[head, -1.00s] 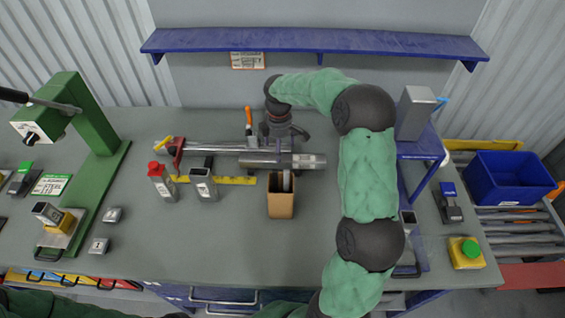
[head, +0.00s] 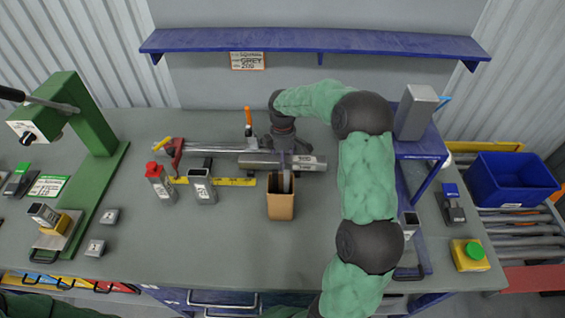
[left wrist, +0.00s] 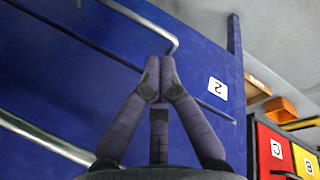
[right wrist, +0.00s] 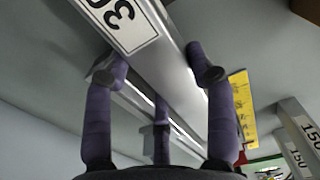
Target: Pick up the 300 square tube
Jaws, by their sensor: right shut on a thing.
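The 300 square tube (head: 305,163) is a grey metal tube lying lengthwise across the middle of the table. Its white label, partly cut off, shows in the right wrist view (right wrist: 120,18). My right gripper (head: 284,158) reaches over it from behind. In the right wrist view its fingers (right wrist: 155,68) stand on both sides of the tube, shut on it. I cannot tell whether the tube is clear of the table. My left gripper (left wrist: 158,88) is shut and empty, in front of the blue drawer fronts; it is out of the head view.
A brown open holder (head: 281,204) stands just in front of the tube. Two upright short tubes (head: 161,184) (head: 202,187) stand to the left. A longer rail (head: 213,148) with a red clamp (head: 176,155) lies behind. A blue stand (head: 424,150) is at the right.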

